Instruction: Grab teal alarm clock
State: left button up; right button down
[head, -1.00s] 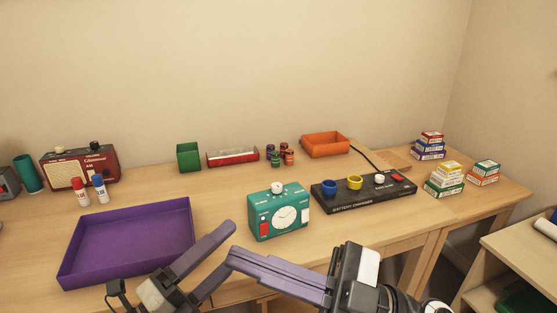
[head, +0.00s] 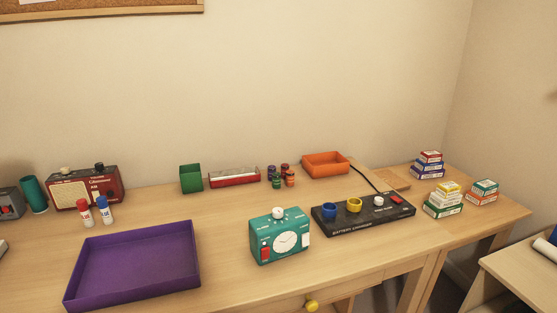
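The teal alarm clock (head: 264,238) stands upright near the front middle of the desk in the head view. It has a round white dial, a white knob on top, a red part on its left front and a white part on its right. Nothing touches it from above, and its whole front is visible. Neither of my grippers shows in the head view now.
A purple tray (head: 135,265) lies left of the clock, with bare desk between. A black battery charger (head: 365,219) sits close to its right. A drawer knob (head: 312,305) shows below the front edge. An orange tray (head: 325,165) and small jars (head: 274,181) stand behind.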

aim_at(283, 236)
jog(key=k, duration=0.65)
jog(key=u, duration=0.9)
jog(key=i, duration=1.35)
jog(key=z, duration=0.35)
